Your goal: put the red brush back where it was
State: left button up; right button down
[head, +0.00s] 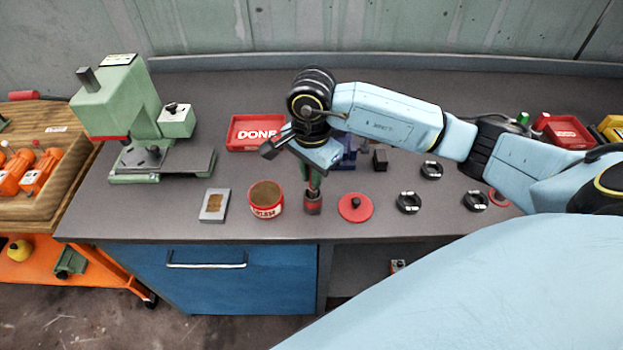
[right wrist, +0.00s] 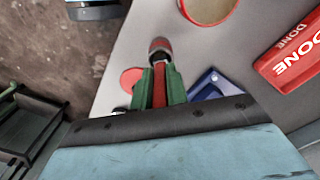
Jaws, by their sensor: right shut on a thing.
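The red brush (head: 314,182) is in my right gripper (head: 312,188), upright over the bench. In the right wrist view the green fingers (right wrist: 159,72) are closed on both sides of the red handle (right wrist: 160,90). Below the fingertips is a short dark cylinder with a red band (head: 313,203), which also shows in the right wrist view (right wrist: 160,47). I cannot tell whether it is the brush's lower end or a small holder, nor whether it touches the bench. My left gripper is not in view.
A red and white open tin (head: 266,199) stands close left of the brush, and a round red lid (head: 355,207) lies close right. A red DONE tray (head: 256,132) is behind. Black rings (head: 408,202) lie farther right. The bench front edge is near.

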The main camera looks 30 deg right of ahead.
jog(key=shift+f, duration=1.15)
jog(key=shift+f, duration=0.2)
jog(key=c, duration=1.4)
grip_release()
jog(key=shift+r, duration=0.1)
notch_tip(320, 180, up, 12)
jog(key=shift+r, duration=0.15)
